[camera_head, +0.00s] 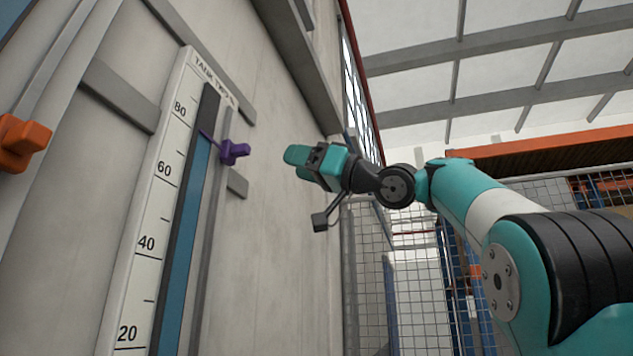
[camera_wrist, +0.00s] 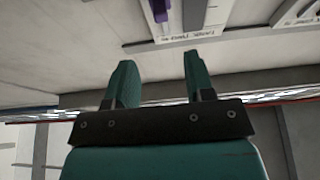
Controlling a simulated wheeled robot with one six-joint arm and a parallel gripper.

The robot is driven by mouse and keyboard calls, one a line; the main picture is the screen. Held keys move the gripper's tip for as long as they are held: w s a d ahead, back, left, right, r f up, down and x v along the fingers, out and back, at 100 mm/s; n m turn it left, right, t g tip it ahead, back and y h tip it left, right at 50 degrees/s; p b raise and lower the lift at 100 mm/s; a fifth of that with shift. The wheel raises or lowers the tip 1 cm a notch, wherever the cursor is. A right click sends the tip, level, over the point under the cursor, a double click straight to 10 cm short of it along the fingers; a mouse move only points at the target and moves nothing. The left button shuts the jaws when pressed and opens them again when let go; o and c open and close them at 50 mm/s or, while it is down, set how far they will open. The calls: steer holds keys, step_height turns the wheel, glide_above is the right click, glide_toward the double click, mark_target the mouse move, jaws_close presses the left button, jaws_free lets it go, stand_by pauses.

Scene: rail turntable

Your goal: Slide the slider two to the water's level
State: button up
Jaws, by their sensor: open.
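The purple slider (camera_head: 233,151) sits on a grey vertical rail beside a tank gauge on the wall. Its thin purple pointer reaches left to the gauge tube, close to the top of the blue water column (camera_head: 183,245), between the 60 and 80 marks. I cannot tell whether they line up exactly. The gauge's white scale (camera_head: 150,225) reads 20 to 80. My gripper (camera_head: 291,156) is right of the slider, apart from it. In the wrist view my gripper (camera_wrist: 158,66) is open and empty, and the purple slider (camera_wrist: 160,10) shows at the top edge, partly cut off.
An orange slider (camera_head: 22,142) is on another rail at the far left. A grey block (camera_head: 237,183) is on the wall just below the purple slider. Wire mesh fencing (camera_head: 375,270) stands behind my arm. The wall between slider and gripper is clear.

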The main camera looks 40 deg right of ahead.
steer(key=shift+b+v, duration=0.4)
steer(key=shift+v, duration=1.2)
steer(key=w+a+f+m+g+h+b, duration=0.1)
steer(key=w+a+f+m+h, duration=0.15)
steer(key=w+f, duration=0.55)
steer(key=a+f+m+g+h+b, duration=0.1)
steer(key=a+f+g, duration=0.35)
steer(key=f, duration=0.75)
steer(key=a+f+g+b, duration=0.1)
steer(key=a+f+g, duration=0.35)
steer(key=f, duration=0.85)
steer(key=s+a+f+n+g, duration=0.1)
steer(key=s+a+f, duration=0.2)
steer(key=f, duration=0.2)
steer(key=s+a+f+g+h, duration=0.1)
steer(key=s+a+f+g, duration=0.15)
steer(key=f, duration=0.25)
steer(key=s+a+f+n, duration=0.1)
steer(key=s+a+f, duration=0.1)
steer(key=s+f, duration=0.3)
steer(key=s+f+n+g+h+b, duration=0.1)
steer(key=s+f+g, duration=0.5)
steer(key=s+f, duration=0.6)
steer(key=shift+s+a+f+n+h, duration=0.15)
steer(key=shift+s+f+n+h, duration=0.2)
steer(key=shift+f+n+h, duration=0.45)
steer(key=shift+r, duration=0.2)
steer(key=shift+c, duration=0.5)
